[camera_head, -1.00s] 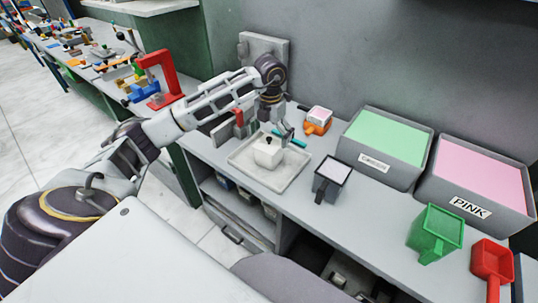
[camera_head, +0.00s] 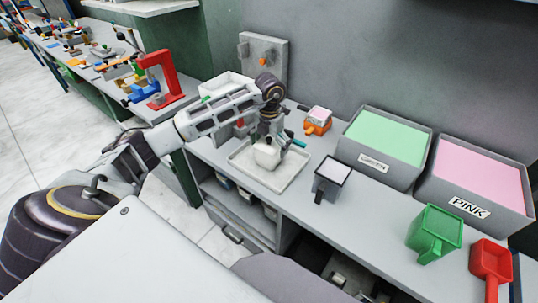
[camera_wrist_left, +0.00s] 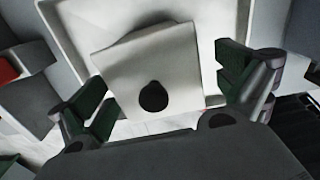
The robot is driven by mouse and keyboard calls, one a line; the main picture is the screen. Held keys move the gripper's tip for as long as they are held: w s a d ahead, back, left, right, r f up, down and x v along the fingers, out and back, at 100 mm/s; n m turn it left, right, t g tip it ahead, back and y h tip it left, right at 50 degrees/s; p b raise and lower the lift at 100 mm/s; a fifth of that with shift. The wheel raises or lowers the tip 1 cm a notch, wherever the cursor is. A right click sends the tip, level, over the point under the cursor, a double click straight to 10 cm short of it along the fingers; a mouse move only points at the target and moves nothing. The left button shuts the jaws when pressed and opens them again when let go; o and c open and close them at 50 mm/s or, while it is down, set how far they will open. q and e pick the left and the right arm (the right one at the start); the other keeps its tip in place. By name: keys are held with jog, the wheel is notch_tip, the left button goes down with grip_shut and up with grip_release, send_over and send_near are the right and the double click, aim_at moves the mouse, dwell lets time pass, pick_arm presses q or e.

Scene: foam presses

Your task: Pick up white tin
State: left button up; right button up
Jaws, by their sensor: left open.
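The white tin (camera_head: 266,158) stands on a pale square tray (camera_head: 287,180) on the grey bench. In the left wrist view the tin (camera_wrist_left: 125,75) is a boxy white shape with a round black spot on its near part. My left gripper (camera_head: 271,143) is directly over the tin, pointing down. In the wrist view the left gripper (camera_wrist_left: 163,92) is open, with a green-padded finger on each side of the tin. A gap shows between the tin and the right-hand finger; contact on the left is unclear. My right gripper is not in view.
Right of the tray is a dark-handled scoop with a white top (camera_head: 332,172). Behind are an orange scoop (camera_head: 317,128), a green-filled bin (camera_head: 372,180) and a pink-filled bin (camera_head: 470,215). A green scoop (camera_head: 436,228) and red scoop (camera_head: 491,262) stand farther right.

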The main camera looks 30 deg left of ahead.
pick_arm(q)
jog(key=f, duration=0.3)
jog(key=shift+w+a, duration=0.15)
jog(key=shift+a, duration=0.1)
jog(key=shift+f, duration=0.45)
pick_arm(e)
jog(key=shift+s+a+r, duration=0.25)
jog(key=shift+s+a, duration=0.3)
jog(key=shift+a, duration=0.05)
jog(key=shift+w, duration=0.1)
